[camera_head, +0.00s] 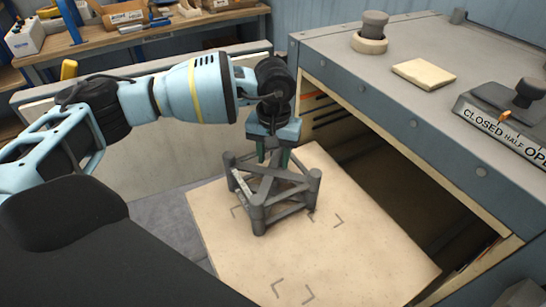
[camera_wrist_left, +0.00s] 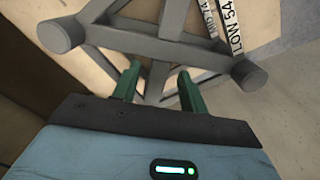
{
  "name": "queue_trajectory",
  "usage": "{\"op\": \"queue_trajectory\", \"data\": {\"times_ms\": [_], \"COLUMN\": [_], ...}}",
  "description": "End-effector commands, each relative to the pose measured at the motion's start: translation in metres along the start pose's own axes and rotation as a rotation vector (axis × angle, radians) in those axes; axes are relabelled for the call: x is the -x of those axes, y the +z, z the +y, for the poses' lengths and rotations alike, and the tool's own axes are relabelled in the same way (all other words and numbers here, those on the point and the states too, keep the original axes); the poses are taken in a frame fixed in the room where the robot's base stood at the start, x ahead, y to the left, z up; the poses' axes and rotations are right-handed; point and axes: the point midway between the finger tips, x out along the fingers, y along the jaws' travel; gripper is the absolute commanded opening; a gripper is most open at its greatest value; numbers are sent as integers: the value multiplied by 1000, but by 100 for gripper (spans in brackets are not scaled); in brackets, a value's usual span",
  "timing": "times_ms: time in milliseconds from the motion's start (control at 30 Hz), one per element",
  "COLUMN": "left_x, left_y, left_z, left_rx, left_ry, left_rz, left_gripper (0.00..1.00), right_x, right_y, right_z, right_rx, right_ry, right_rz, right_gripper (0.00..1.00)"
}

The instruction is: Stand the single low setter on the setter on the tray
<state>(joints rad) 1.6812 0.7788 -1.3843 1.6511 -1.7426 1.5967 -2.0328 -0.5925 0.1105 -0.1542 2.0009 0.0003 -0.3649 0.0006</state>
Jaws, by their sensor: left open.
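A grey setter frame with round corner posts and crossed bars (camera_head: 258,216) stands upright on the cream tray (camera_head: 350,262). In the left wrist view, its bars and posts (camera_wrist_left: 165,45) fill the top, with labels reading "LOW 54" and "MID 74". The two labels suggest a low setter stacked with a mid one, but the joint between them is hard to make out. My left gripper (camera_head: 274,158) points down over the top. Its green fingers (camera_wrist_left: 157,85) are apart, with a bar between them; contact cannot be told. My right gripper is out of view.
The tray has dark corner marks and free room in front and right. The grey dryer cabinet (camera_head: 400,110), its opening dark, stands right. A lever plate (camera_head: 505,125), a cream block (camera_head: 424,74) and a knob (camera_head: 374,25) are on top. A cluttered bench (camera_head: 140,40) is behind.

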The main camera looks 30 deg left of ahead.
Motion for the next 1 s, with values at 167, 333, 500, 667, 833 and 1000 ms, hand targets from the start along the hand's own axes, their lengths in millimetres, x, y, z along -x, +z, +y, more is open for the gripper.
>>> {"op": "queue_trajectory", "data": {"times_ms": [167, 333, 500, 667, 833, 1000], "left_x": [35, 70, 99, 114, 120, 120], "left_y": [-1, -1, 0, 0, 0, 0], "left_z": [1, 1, 1, 1, 0, 0], "left_rx": [-1, -2, -2, -1, -1, -1], "left_ry": [3, 2, 2, 1, 1, 1], "left_rz": [5, 5, 5, 4, 3, 3], "left_gripper": [43, 43, 43, 43, 43, 43], "right_x": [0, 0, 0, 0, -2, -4], "right_y": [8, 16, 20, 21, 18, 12], "right_z": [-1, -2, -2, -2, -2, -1], "right_rx": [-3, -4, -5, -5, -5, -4], "right_ry": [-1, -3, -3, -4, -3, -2], "right_rz": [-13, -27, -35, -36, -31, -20], "right_gripper": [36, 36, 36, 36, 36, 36]}}
